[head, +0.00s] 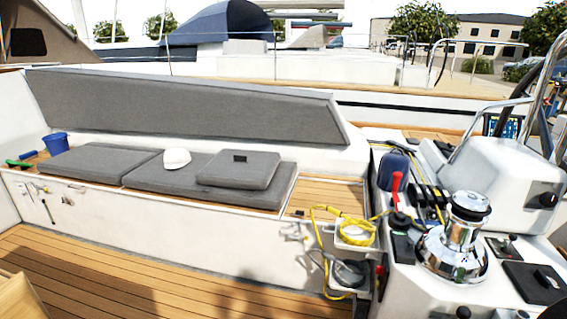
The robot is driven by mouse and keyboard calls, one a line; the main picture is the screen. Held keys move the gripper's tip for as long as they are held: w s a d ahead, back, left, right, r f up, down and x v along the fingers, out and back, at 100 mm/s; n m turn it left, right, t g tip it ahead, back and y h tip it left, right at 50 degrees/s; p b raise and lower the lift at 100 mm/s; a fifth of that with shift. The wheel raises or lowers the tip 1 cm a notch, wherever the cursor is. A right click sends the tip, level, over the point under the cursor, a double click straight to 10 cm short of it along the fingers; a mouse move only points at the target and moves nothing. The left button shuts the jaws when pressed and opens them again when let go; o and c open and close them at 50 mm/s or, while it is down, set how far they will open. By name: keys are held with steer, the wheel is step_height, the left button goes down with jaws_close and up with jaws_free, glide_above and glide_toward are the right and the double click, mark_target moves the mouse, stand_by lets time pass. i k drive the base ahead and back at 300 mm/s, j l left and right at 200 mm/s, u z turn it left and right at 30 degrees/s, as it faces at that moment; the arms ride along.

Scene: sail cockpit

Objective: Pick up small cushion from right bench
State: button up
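A small grey square cushion (238,170) lies flat on top of a longer grey seat pad (153,178), near the pad's right end on the bench. A small dark flat item (240,158) lies on the cushion near its back edge. A white cap-like object (176,158) rests on the seat pad just left of the cushion. The cushion's top and front edge show clearly. My gripper is not in view.
A blue bucket (56,143) stands at the bench's far left. Yellow rope (345,227) lies right of the bench, by a chrome winch (455,240) on a white console. The wooden floor (130,275) before the bench is mostly clear.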

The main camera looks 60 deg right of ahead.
mark_target(230, 168)
steer(key=z, duration=1.2)
steer(key=i+j, duration=0.15)
steer(key=i, duration=0.35)
steer(key=i+j, duration=0.15)
steer(key=i, duration=0.3)
steer(key=i+j, duration=0.15)
steer(key=i, duration=0.35)
steer(key=i+j+z, duration=0.1)
steer(key=i, duration=0.35)
steer(key=i+j, duration=0.25)
steer(key=i, duration=0.25)
steer(key=i+j, duration=0.15)
steer(key=i, duration=0.3)
steer(key=i+j, duration=0.2)
steer(key=i, duration=0.3)
steer(key=i+j, duration=0.2)
steer(key=i, duration=0.25)
steer(key=l+z, duration=0.05)
